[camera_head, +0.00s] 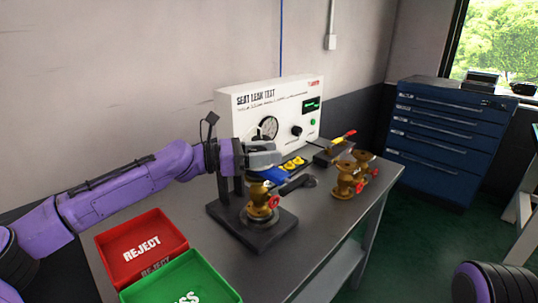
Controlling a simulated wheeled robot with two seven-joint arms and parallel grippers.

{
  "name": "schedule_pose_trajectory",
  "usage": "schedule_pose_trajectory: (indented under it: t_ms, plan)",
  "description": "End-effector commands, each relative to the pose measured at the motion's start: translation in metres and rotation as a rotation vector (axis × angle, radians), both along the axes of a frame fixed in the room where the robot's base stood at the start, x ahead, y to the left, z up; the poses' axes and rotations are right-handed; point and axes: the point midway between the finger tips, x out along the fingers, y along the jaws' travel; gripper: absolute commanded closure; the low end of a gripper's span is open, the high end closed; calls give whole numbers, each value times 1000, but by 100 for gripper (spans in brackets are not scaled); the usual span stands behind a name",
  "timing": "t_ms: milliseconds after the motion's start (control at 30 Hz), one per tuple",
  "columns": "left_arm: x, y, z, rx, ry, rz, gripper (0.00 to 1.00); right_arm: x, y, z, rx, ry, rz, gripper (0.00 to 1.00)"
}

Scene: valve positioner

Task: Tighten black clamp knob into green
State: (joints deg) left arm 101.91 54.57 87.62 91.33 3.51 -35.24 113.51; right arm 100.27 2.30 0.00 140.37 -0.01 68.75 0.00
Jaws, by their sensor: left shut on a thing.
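A black clamp stand (252,230) with a dark upright sits on the grey bench. A brass valve with a red handwheel (263,205) stands upright on its base. My left gripper (275,158) is at the top of the stand, directly above the valve, with its jaws shut. The black clamp knob is hidden by the jaws, where it appears to be held. A blue part (272,175) shows just under the jaws. No green mark on the clamp can be made out. My right gripper is out of view.
A white seat leak test panel (290,105) stands close behind the gripper. A black handle (298,184) lies right of the stand. More brass valves (347,178) stand further right. A red reject tray (130,237) and green tray (190,282) are at front left.

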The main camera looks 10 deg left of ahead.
Motion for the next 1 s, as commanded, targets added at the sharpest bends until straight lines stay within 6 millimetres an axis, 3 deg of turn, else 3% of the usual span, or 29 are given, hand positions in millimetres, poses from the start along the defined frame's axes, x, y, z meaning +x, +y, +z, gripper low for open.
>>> schedule_pose_trajectory:
  t_ms: [467, 500, 567, 1000]
  plan:
    - [-1, 0, 6, -5, -9, -14, 85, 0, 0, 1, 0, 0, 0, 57]
    - [-1, 0, 7, -5, -9, -14, 52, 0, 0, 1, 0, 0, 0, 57]
    - [-1, 0, 7, -5, -9, -14, 32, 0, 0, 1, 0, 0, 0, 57]
    - [-4, 8, 4, -3, -4, -11, 29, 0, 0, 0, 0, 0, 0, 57]
